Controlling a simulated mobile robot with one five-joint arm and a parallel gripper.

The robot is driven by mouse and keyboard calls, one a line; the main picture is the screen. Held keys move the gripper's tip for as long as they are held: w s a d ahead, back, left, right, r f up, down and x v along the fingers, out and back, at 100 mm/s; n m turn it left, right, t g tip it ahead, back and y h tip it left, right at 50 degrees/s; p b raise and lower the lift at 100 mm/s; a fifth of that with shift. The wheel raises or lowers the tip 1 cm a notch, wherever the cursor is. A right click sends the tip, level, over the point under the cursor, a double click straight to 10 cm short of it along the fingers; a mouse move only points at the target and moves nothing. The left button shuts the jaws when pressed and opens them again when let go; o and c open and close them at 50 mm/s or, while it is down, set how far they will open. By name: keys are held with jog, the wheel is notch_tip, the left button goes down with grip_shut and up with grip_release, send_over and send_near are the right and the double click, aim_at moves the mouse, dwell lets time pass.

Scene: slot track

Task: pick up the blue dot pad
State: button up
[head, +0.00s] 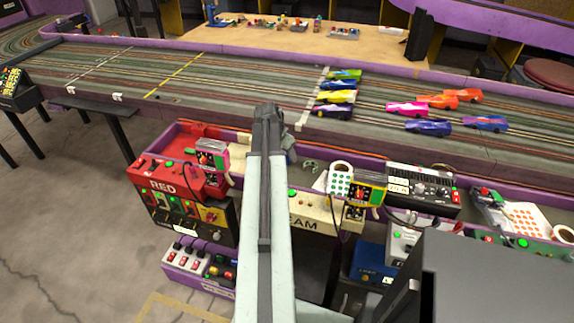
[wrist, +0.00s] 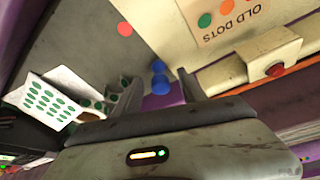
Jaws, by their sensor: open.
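A small blue object (wrist: 160,78), made of rounded parts, shows ahead in the wrist view. It may be the blue dot pad, but it is too small to be sure. My gripper (wrist: 160,84) is open, with one finger on each side of the blue object in the picture. I cannot tell how far away it is, and nothing is visibly held. In the head view my arm covers the middle of the console shelf, and I make out no blue dot pad there.
White sheets of green dots (wrist: 45,98) lie left in the wrist view. A cream box with a red button (wrist: 275,69) and an "OLD DOTS" card (wrist: 232,20) is at the right. The head view shows a red control box (head: 165,178) and toy cars on the track (head: 230,65).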

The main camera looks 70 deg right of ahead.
jog(key=b+x, duration=0.1)
jog(key=x, duration=0.1)
jog(key=shift+d+f, duration=0.1)
jog(key=shift+f, duration=0.3)
jog(key=shift+r, duration=0.2)
jog(key=shift+s, duration=0.1)
grip_shut()
jog(key=shift+r, duration=0.1)
notch_tip(320, 180, up, 10)
jog(key=p, duration=1)
jog(key=shift+s, duration=0.15)
